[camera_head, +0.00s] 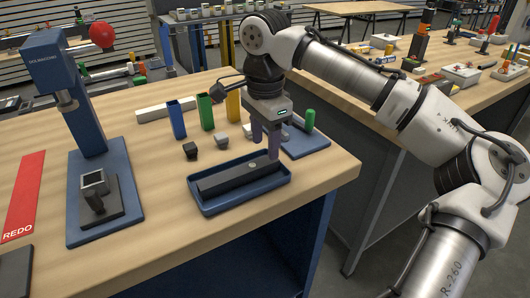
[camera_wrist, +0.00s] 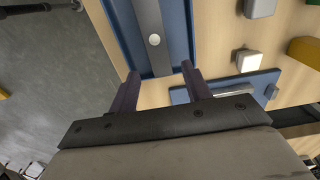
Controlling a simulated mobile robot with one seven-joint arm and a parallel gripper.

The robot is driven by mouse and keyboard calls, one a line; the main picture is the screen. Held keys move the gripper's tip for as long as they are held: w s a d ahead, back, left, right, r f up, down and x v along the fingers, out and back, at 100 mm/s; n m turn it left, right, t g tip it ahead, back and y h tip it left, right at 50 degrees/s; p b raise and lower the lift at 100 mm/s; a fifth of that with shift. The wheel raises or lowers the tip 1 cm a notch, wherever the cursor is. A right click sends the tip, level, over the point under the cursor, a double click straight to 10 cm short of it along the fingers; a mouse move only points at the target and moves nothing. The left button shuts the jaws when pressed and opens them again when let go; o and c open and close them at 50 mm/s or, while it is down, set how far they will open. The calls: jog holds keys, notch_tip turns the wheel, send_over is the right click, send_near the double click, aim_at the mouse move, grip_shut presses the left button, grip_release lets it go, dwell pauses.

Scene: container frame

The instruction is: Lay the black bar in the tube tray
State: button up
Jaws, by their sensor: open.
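The black bar (camera_head: 230,180) lies lengthwise in a shallow blue tray (camera_head: 240,203) near the front of the bench, appearing flat and inside the tray's walls. In the wrist view the bar (camera_wrist: 150,18) has a pale round spot on its top, and the blue tray (camera_wrist: 122,25) shows on both sides of it. My gripper (camera_head: 266,152) points down over the right end of the bar, its fingers apart and nothing between them gripped. In the wrist view the gripper's fingertips (camera_wrist: 159,70) lie to either side of the bar's line. Whether they touch the bar cannot be told.
A second blue tray or plate (camera_head: 308,143) with a green cylinder (camera_head: 310,120) stands just behind right. Small blocks (camera_head: 190,151) and upright blue, green and yellow blocks (camera_head: 205,112) stand behind. A blue press (camera_head: 80,100) is at left. Bench front is clear.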

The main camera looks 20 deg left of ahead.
notch_tip(320, 180, up, 8)
jog(key=shift+s+f, duration=0.1)
jog(key=shift+f, duration=0.05)
dwell(0.6)
